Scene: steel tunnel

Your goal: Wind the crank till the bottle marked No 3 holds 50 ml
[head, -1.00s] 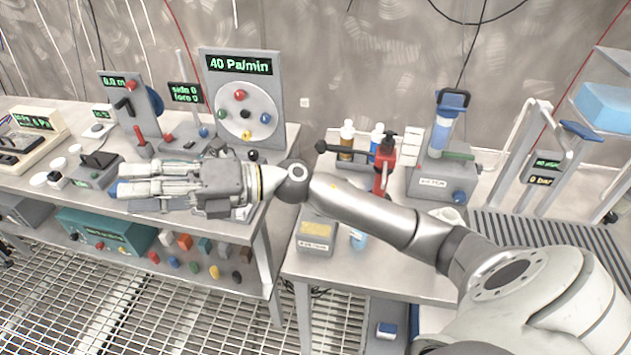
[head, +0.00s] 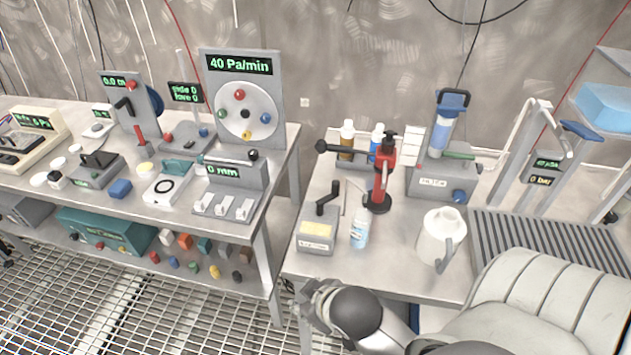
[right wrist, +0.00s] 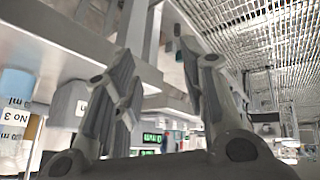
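A grey box (head: 314,240) with a yellow label stands at the front left of the right-hand table. A black crank (head: 326,198) sits on top of it. A small clear and light-blue bottle (head: 360,229) stands upright just right of the box; its marking is too small to read there. In the right wrist view a bottle marked No 3 (right wrist: 14,110) shows at the left edge, partly cut off; its fill level is unclear. My right gripper (head: 308,297) is at the table's front edge, below the box, apart from it. Its fingers (right wrist: 158,60) are spread and empty. My left gripper is out of view.
A red stand (head: 383,180) with a black lever rises behind the bottle. A white jug (head: 441,238) stands to the right, beside a ribbed grey tray (head: 540,240). A gap separates this table from the left table (head: 285,165), which carries several devices.

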